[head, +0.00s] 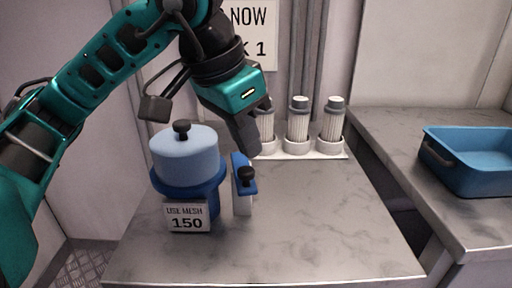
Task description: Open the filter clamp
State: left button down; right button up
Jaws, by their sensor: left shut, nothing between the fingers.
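The filter housing (185,158) is a light blue cylinder with a black knob, on a darker blue base, standing on the grey counter. The clamp (243,178) is a blue upright lever with a black knob on a white post, just right of the housing. My left gripper (246,148) is shut and points down at the clamp's top end. It overlaps the clamp's upper edge in the picture; I cannot tell whether they touch. My right gripper is not in view.
A sign (187,217) reading "USE MESH 150" stands before the housing. Several white filter cartridges (298,122) stand in a white rack at the back. A blue bin (440,170) sits on the right counter, across a gap. The front of the counter (310,225) is clear.

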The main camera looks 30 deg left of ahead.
pick_arm(q)
jog(key=d+p+v, duration=0.1)
jog(key=p+v, duration=0.1)
jog(key=v, duration=0.7)
jog(key=shift+w+a, duration=0.25)
jog(key=shift+a, duration=0.15)
jog(key=shift+r, duration=0.1)
